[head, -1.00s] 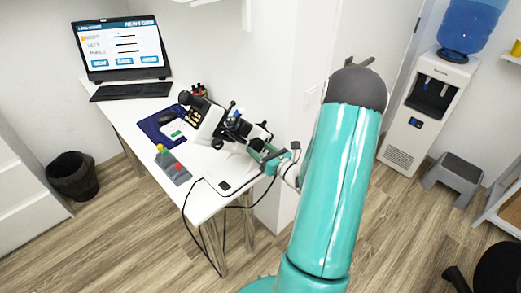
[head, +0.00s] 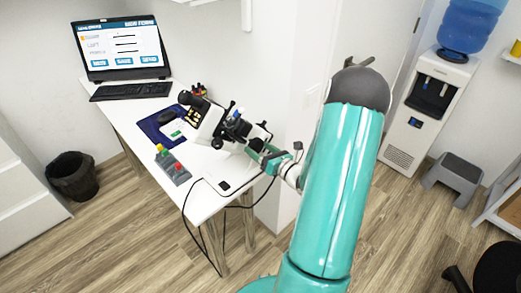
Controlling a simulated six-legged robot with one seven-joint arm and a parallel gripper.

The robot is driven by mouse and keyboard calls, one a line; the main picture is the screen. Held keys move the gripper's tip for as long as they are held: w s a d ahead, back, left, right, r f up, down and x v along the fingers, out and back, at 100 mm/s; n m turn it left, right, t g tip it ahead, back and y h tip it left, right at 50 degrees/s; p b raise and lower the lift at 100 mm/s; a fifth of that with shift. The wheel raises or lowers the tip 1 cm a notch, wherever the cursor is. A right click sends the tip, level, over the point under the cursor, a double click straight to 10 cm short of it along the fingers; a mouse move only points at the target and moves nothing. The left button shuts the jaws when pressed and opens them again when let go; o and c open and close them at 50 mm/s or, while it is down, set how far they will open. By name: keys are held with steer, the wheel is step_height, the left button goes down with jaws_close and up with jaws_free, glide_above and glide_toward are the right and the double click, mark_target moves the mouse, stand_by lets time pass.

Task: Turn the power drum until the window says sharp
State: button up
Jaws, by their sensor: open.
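A black and white optical instrument (head: 213,120) stands tilted on the white table, in the middle of the head view. It has an eyepiece at its upper left and dark knobs on its right side. I cannot tell which part is the power drum. My gripper (head: 263,151) is open at the instrument's lower right, close to its dark knobs; I cannot tell whether it touches them. A screen (head: 122,47) at the table's far end shows a window with several lines and buttons. Its small text is too blurred to read surely.
The white table (head: 207,192) also holds a keyboard (head: 131,91), a blue mat (head: 152,128) with a mouse, a grey box (head: 173,166) with coloured knobs, and a pen holder. A black cable hangs over the front edge. A wall stands close to the right of the instrument.

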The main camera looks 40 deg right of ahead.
steer(key=s, duration=1.3)
steer(key=shift+s+d, duration=0.15)
steer(key=shift+s, duration=0.1)
steer(key=w+a+r+n+g+y, duration=0.1)
steer(key=a+r+n+g+y, duration=0.25)
steer(key=a+n, duration=0.4)
steer(key=w+a+r+n+g+y, duration=0.1)
steer(key=a+r+n+g+y, duration=0.2)
steer(key=a+n+g, duration=0.45)
steer(key=w+a+r+n+g+y, duration=0.1)
steer(key=a+r+n+y, duration=0.25)
steer(key=a+n, duration=0.45)
steer(key=s+a+r+n+h, duration=0.6)
steer(key=a+r+n+h, duration=0.2)
steer(key=n, duration=0.9)
step_height(320, 180, up, 4)
steer(key=h, duration=0.2)
steer(key=shift+a+f+h, duration=0.2)
steer(key=shift+a+h, duration=0.1)
